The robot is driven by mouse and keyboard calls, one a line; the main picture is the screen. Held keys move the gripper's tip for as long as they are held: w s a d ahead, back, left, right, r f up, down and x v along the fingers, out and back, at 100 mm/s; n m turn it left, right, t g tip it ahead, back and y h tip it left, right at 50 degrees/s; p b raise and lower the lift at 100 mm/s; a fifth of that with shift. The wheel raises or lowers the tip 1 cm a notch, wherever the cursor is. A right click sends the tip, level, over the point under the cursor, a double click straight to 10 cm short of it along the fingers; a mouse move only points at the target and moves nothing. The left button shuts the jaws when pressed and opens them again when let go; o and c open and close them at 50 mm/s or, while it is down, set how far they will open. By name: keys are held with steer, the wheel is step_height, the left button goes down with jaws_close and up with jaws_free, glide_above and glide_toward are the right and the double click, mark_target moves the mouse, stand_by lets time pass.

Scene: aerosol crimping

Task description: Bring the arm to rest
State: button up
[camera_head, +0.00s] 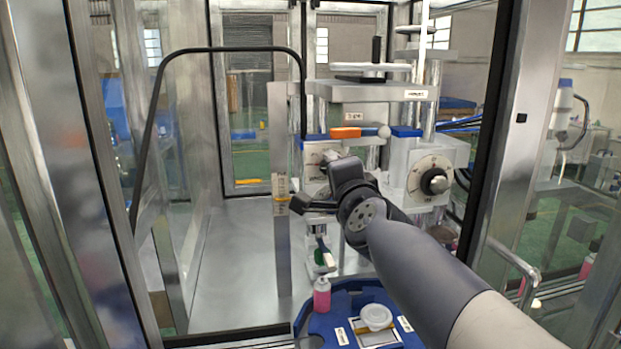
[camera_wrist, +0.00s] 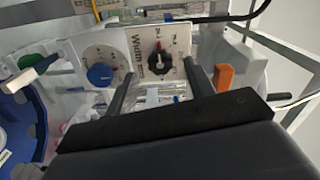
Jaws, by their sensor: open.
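My arm reaches in from the lower right of the head view. My gripper (camera_head: 314,183) is in front of the crimping machine (camera_head: 368,93), left of its right-hand dial (camera_head: 434,180). In the wrist view my gripper (camera_wrist: 160,84) is open, with its two dark fingers apart and nothing seen held between them. Behind the fingers is a white panel with a black-and-red knob (camera_wrist: 160,61) and a blue knob (camera_wrist: 100,74). My wrist hides part of the machine's middle.
A blue tray (camera_head: 316,324) stands below, with a pink bottle (camera_head: 322,296) and a white round part (camera_head: 376,316). A green-ended handle (camera_head: 323,252) and an orange handle (camera_head: 346,132) are close to my gripper. Metal posts frame the enclosure. The floor at left is bare.

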steer(key=shift+x, duration=0.85)
steer(key=p+v, duration=0.3)
steer(key=v, duration=0.8)
steer(key=w+a+m+b, duration=0.2)
steer(key=w+m+b, duration=0.2)
steer(key=w+m, duration=0.6)
steer(key=m, duration=0.8)
steer(key=shift+w+a, duration=0.2)
steer(key=shift+w, duration=0.15)
steer(key=shift+f, duration=0.1)
